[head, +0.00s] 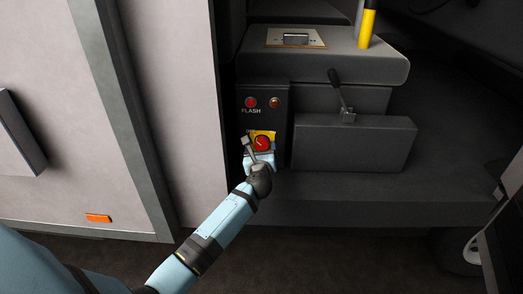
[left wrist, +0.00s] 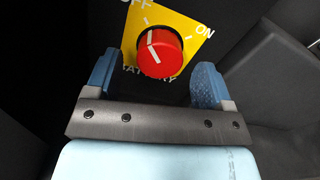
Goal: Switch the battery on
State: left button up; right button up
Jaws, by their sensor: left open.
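The battery switch is a red round knob (head: 262,143) on a yellow plate (head: 270,134), low on a dark panel. In the left wrist view the knob (left wrist: 160,50) has a white mark pointing up and slightly left, towards the OFF side. The yellow plate (left wrist: 193,22) reads OFF at upper left, ON at upper right and BATTERY below. My left gripper (head: 257,147) is open at the knob. In the left wrist view its blue fingers (left wrist: 156,80) stand either side, apart from the knob. My right gripper is not in view.
Above the switch are a red button (head: 250,103) labelled FLASH and a reddish lamp or button (head: 275,103). A lever (head: 340,92) rises from a dark box (head: 355,145) to the right. A pale wall panel (head: 165,100) stands close on the left.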

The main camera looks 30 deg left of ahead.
pick_arm(q)
jog(key=shift+w+a, duration=0.3)
jog(key=shift+w, duration=0.25)
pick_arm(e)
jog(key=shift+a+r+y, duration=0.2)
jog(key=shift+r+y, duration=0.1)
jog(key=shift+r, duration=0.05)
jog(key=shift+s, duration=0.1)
pick_arm(q)
jog(key=c, duration=0.9)
jog(key=shift+c, duration=0.2)
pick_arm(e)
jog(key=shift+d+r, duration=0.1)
